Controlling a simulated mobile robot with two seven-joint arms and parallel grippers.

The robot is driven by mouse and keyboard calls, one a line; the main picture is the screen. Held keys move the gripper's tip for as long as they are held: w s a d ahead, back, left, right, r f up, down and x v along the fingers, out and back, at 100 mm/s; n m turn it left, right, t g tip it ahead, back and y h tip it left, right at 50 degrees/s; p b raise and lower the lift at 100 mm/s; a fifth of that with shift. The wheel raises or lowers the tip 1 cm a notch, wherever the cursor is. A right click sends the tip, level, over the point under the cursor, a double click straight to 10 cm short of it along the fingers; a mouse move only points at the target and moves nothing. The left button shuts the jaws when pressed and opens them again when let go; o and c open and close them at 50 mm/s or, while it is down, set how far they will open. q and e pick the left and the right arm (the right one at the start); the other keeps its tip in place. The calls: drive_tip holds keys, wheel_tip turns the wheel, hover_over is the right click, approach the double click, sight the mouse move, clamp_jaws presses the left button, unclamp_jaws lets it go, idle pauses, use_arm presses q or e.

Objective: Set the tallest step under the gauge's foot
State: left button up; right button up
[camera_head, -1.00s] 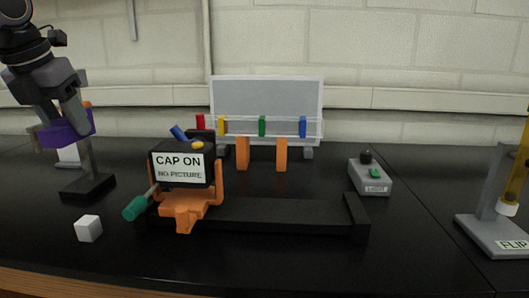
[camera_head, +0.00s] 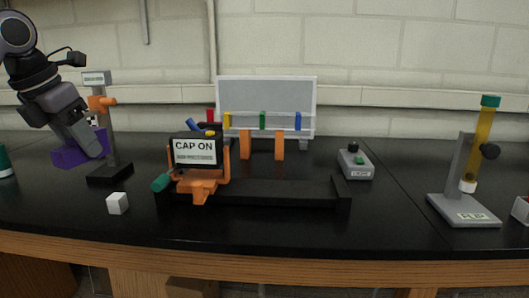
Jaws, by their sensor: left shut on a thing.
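My left gripper (camera_head: 88,140) comes in from the upper left and is shut on a purple block (camera_head: 70,157), probably the stepped piece. Its steps are hard to make out behind the fingers. The block is held low, just left of the gauge's stand in the picture. The gauge has a grey post (camera_head: 109,140) on a black base (camera_head: 109,176), an orange carriage (camera_head: 101,103) and a small labelled head (camera_head: 96,78). The gauge's foot is not clear; the gripper and block partly cover that area. I cannot tell whether the block touches the base. My right gripper is out of view.
A white cube (camera_head: 117,204) lies in front of the gauge. A "CAP ON" box (camera_head: 195,151) in an orange holder sits on a black rail (camera_head: 275,193). A grey switch box (camera_head: 355,164) and a tube stand (camera_head: 462,209) are to the right. A green-topped object is at the left edge.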

use_arm(q)
drive_tip(key=s+d+f+m+g+p, duration=0.3)
drive_tip(key=f+m, duration=0.3)
drive_tip(key=m, duration=0.4)
drive_tip(key=s+d+f+m+g+y+p, duration=0.1)
drive_tip(key=s+d+f+m+g+p, duration=0.1)
drive_tip(key=s+f+m, duration=0.4)
drive_tip(key=s+d+f+m+g+p, duration=0.3)
drive_tip(key=s+d+f+m+p, duration=0.1)
drive_tip(key=m, duration=1.1)
wheel_tip(320, 180, down, 3)
drive_tip(key=s+d, duration=0.1)
drive_tip(key=d, duration=0.1)
drive_tip(key=shift+d+m+g+y, duration=0.3)
drive_tip(key=shift+r, duration=0.15)
